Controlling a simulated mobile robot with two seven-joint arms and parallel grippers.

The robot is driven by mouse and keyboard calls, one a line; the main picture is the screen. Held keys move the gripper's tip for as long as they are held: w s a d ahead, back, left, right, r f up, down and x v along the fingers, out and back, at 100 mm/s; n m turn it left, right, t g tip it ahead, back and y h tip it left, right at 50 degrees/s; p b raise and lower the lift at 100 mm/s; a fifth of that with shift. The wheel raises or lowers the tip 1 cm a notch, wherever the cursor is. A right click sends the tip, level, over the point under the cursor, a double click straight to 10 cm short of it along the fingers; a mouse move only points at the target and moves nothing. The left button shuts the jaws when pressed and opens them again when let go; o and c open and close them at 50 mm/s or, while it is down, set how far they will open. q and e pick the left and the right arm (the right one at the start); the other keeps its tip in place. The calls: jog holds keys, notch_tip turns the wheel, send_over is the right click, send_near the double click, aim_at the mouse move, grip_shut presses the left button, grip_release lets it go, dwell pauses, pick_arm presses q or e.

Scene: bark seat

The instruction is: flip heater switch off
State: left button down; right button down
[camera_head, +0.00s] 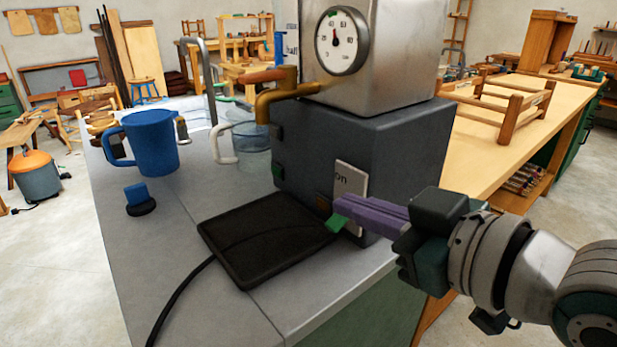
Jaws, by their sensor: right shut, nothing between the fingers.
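The heater is a steel tank (385,50) with a round dial gauge and a brass tap, set on a dark grey box (330,135). A pale plate (351,183) reading "on" is on the box's front, low at its right side. A small brown-orange part (323,203), perhaps the switch, sits just left of the plate; its position is unclear. My right gripper (338,220) has purple fingers with green tips. It is shut and empty, its tips just below the brown part and in front of the plate's lower end. I cannot tell whether they touch. My left gripper is out of view.
A black tray (240,255) with a cable (180,295) lies on the grey counter in front of the heater. A blue mug (153,142), a glass jug (250,140) and a small blue-topped knob (138,197) stand to the left. A wooden bench (475,150) is at the right.

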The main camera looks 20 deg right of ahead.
jog(key=v, duration=0.5)
jog(key=shift+s, duration=0.3)
jog(key=s+r+m+g+h+p, duration=0.35)
jog(key=s+g+p, duration=0.8)
jog(key=s, duration=0.45)
notch_tip(320, 180, up, 37)
jog(key=p, duration=3.7)
jog(key=shift+d+h, duration=0.35)
jog(key=shift+d, duration=0.05)
jog(key=shift+s+f+t, duration=0.15)
jog(key=shift+f+t, duration=0.05)
jog(key=shift+t, duration=0.05)
